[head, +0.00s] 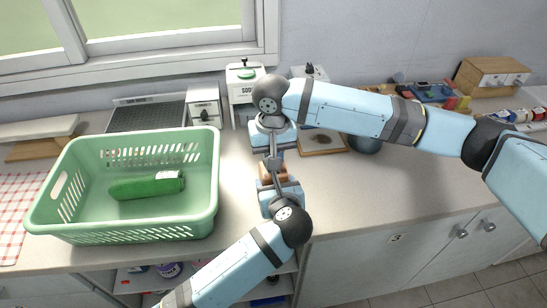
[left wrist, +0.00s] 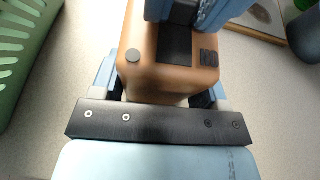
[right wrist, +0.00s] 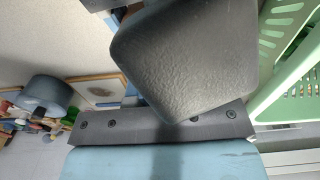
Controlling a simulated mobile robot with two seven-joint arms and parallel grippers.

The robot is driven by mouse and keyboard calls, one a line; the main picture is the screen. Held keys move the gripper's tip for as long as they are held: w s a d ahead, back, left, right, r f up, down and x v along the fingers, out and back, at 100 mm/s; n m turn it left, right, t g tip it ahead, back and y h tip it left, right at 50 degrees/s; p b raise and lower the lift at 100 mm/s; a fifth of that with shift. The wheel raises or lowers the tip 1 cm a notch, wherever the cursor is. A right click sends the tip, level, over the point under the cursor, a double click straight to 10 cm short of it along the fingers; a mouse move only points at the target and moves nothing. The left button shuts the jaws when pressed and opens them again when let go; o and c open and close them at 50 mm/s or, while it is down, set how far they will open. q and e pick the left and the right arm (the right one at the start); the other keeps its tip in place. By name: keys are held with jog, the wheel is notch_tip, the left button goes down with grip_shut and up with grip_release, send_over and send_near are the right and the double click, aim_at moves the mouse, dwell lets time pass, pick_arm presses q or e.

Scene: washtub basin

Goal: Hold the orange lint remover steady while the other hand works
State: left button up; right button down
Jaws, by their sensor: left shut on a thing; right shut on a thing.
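The orange lint remover (left wrist: 145,72) is a boxy orange-brown body with a dark panel and a round grey button. My left gripper (head: 272,184) is shut on it from the near side and holds it above the counter. It shows small and partly hidden in the head view (head: 272,172). My right gripper (head: 273,152) is directly beyond it, shut on a dark grey, textured block (right wrist: 185,65) that fills much of the right wrist view. The two grippers are very close together. I cannot tell whether the grey block is joined to the lint remover.
A green basket (head: 60,215) holding a green bottle (head: 147,186) stands on the left. White dispensers (head: 243,90) and a framed board (head: 322,142) stand behind my grippers. The counter (head: 390,195) is clear at the front right.

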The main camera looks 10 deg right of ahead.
jog(key=c, duration=1.1)
grip_release()
notch_tip(320, 180, up, 12)
jog(key=shift+r, duration=0.1)
pick_arm(q)
jog(key=o, duration=1)
jog(key=shift+c, duration=0.2)
jog(key=shift+s, duration=0.15)
